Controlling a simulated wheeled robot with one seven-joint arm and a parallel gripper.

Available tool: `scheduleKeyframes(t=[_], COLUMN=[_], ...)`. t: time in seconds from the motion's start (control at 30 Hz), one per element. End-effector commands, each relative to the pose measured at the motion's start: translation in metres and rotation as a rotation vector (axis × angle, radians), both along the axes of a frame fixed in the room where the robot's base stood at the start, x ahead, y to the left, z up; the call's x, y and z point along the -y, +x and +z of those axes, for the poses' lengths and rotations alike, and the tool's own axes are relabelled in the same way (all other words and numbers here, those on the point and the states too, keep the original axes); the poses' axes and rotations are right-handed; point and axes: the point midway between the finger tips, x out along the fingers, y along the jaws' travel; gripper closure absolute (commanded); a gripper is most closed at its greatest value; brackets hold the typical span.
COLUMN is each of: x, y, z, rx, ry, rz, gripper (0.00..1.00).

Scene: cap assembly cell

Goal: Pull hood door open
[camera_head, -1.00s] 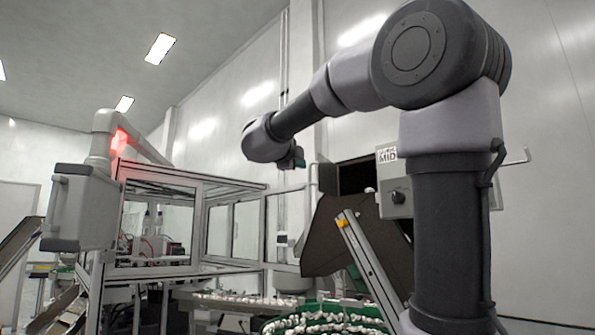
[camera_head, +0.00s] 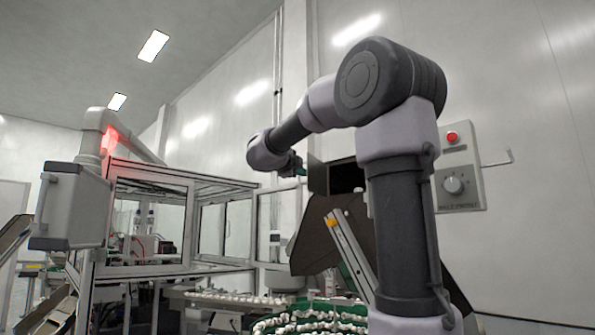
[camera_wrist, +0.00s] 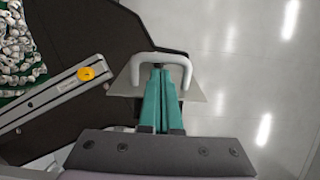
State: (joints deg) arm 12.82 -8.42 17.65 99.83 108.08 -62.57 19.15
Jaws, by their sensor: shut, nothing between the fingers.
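My gripper (camera_wrist: 160,72) has green fingers, which are shut with nothing between them. In the wrist view the fingertips are at a pale U-shaped handle (camera_wrist: 160,57), between its two legs and close to its crossbar. I cannot tell whether they touch it. The handle is on a grey plate (camera_wrist: 125,85), apparently the hood door, partly covered by the fingers. In the head view my gripper (camera_head: 298,168) is small, beside a dark upright panel (camera_head: 317,178) at the left of the hood's black opening (camera_head: 346,179). The handle is not clear there.
The dark brown hopper (camera_head: 312,240) stands below the opening, with a metal rail (camera_head: 350,252) in front. A green-rimmed bowl of white parts (camera_head: 310,322) is below. A framed glass enclosure (camera_head: 190,178) is at left. A control box (camera_head: 459,185) is on the right.

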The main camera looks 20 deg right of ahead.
Motion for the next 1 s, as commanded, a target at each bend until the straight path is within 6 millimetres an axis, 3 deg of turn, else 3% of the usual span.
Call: scheduleKeyframes(t=[0.37,0.67,1.0], x=[-0.002,-0.019,-0.019], y=[0.004,0.039,0.038], z=[0.0,-0.001,0.0], rx=[-0.001,-0.001,0.0], ry=[0.001,0.002,0.0], rz=[0.001,0.001,0.0], gripper=[1.0,1.0,1.0])
